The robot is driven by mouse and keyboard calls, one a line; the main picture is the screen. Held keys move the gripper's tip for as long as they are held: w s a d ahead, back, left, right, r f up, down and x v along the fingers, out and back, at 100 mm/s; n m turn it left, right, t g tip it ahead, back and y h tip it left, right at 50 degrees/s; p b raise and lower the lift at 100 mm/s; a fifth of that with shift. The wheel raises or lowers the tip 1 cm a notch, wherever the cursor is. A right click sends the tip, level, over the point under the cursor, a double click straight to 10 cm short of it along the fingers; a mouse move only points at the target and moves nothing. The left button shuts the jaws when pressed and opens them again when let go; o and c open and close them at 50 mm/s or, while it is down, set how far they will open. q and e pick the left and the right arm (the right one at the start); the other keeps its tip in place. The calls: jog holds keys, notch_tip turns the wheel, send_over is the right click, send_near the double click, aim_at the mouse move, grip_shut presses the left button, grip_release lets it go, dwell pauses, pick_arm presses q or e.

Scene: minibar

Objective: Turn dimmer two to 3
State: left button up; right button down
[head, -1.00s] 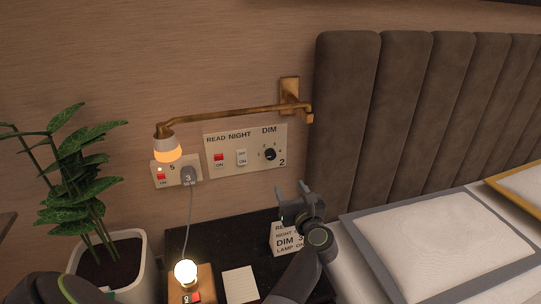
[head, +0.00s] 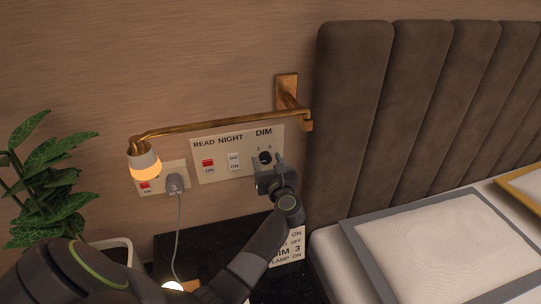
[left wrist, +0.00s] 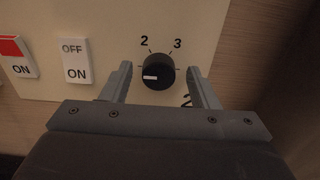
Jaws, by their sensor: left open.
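The dimmer knob (head: 265,157) is round and black, under the word DIM on the cream wall panel (head: 217,178). In the left wrist view the knob (left wrist: 160,73) has a white pointer mark aimed left, below the printed 2; the 3 is at its upper right. A large 2 on the panel is partly hidden by a finger. My left gripper (head: 268,172) is open in front of the knob. In the left wrist view its fingers (left wrist: 158,80) stand either side of the knob, with gaps visible. My right gripper is not in view.
A red READ switch (head: 208,163) and a white NIGHT switch (head: 234,162) sit left of the knob. A brass lamp arm (head: 215,123) runs above the panel. A card (head: 297,246) reading DIM 3 stands below. The padded headboard (head: 350,120) is at right.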

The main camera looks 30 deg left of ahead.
pick_arm(q)
jog(key=shift+a, duration=0.1)
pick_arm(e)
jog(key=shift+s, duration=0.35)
pick_arm(q)
jog(key=c, duration=0.9)
jog(key=shift+c, duration=0.2)
jog(key=shift+r, duration=0.1)
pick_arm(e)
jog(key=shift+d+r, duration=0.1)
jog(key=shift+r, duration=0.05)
